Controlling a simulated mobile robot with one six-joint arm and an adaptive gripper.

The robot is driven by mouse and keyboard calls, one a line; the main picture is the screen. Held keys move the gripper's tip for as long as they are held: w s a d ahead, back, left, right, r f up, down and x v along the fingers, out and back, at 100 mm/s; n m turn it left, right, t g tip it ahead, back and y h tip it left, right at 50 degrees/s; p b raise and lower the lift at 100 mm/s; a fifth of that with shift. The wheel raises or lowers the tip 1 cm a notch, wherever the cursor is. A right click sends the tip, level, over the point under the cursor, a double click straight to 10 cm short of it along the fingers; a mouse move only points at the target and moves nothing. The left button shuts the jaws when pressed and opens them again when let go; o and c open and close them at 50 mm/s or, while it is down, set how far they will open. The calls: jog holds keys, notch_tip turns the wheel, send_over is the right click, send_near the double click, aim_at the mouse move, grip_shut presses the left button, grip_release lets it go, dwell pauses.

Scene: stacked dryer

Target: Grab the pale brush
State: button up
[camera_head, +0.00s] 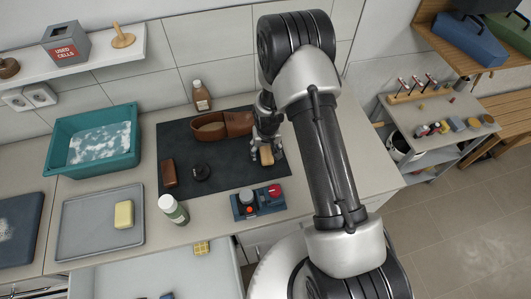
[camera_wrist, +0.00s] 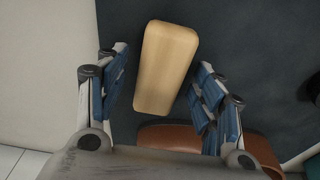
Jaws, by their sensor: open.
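The pale brush is a light wooden block with rounded edges. In the wrist view the pale brush (camera_wrist: 166,62) lies on the dark mat between my open fingers, slightly tilted, with gaps on both sides. In the head view the pale brush (camera_head: 266,155) shows small at the mat's right side, under my gripper (camera_head: 267,148). In the wrist view my gripper (camera_wrist: 160,88) has its blue-padded fingers spread around the block, and nothing is held. No bristles can be made out.
A brown leather pouch (camera_head: 222,125) stands just left of my gripper. The dark mat (camera_head: 225,178) also bears a dark brown brush (camera_head: 169,174) and a black round item (camera_head: 202,172).

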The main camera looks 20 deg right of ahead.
jog(key=shift+w+f, duration=0.1)
jog(key=shift+f, duration=0.3)
jog(key=shift+c, duration=0.2)
jog(key=c, duration=1.2)
jog(key=shift+o, duration=0.2)
jog(key=shift+r, duration=0.1)
